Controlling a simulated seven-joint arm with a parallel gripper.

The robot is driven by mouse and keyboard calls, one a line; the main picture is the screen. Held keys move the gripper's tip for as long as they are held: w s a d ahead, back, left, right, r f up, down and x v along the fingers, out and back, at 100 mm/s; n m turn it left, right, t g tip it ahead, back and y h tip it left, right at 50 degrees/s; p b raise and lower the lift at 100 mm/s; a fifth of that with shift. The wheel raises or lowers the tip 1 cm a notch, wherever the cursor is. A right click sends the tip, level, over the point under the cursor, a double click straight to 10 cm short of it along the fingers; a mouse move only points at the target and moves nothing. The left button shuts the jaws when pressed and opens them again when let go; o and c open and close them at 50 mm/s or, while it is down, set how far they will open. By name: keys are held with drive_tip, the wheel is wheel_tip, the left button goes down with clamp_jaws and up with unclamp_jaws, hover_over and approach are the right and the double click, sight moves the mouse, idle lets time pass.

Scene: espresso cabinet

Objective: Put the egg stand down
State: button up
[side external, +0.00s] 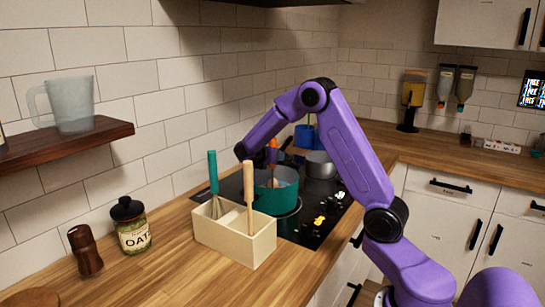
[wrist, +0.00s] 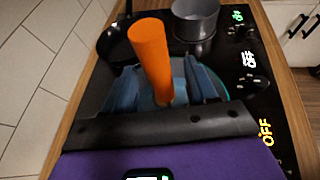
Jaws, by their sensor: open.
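An orange upright handle (wrist: 150,55) rises between the two blue fingers of my gripper (wrist: 163,85) in the wrist view. It may be part of the egg stand; its lower end is partly hidden by my gripper. The fingers are open, spread on either side of it with visible gaps. Below them is a teal pot (side external: 275,196) on the cooktop; its rim also shows around the fingers in the wrist view. In the side view my gripper (side external: 270,166) is over the pot, with the orange handle (side external: 273,148) showing beside it. I cannot tell what the handle's base rests on.
A wooden utensil box (side external: 236,240) with a teal-handled whisk and a wooden-handled tool stands in front of the pot. A grey saucepan (side external: 320,165) and a dark pan (wrist: 116,42) are behind it. An oat jar (side external: 131,228) and a brown mill (side external: 86,252) stand at left.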

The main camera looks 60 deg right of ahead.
drive_tip(key=v, duration=1)
drive_tip(key=shift+a, duration=0.3)
drive_tip(key=s+a+r+m+t+y, duration=0.2)
drive_tip(key=s+a+r+m+y, duration=0.1)
drive_tip(key=s+a+r+y, duration=0.4)
drive_tip(key=s+a+r+m+t+y, duration=0.2)
drive_tip(key=s+a+y, duration=0.35)
drive_tip(key=a, duration=0.25)
drive_tip(key=s+a+f+m+g, duration=0.1)
drive_tip(key=s+a+f+g, duration=0.2)
drive_tip(key=s+f, duration=0.5)
drive_tip(key=s+a+f+m+g+y, duration=0.1)
drive_tip(key=s+a+f+g, duration=0.2)
drive_tip(key=s, duration=1)
wheel_tip(320, 180, down, 5)
drive_tip(key=shift+s+a+f+m, duration=0.1)
drive_tip(key=shift+s+a+m, duration=0.25)
drive_tip(key=shift+a, duration=0.7)
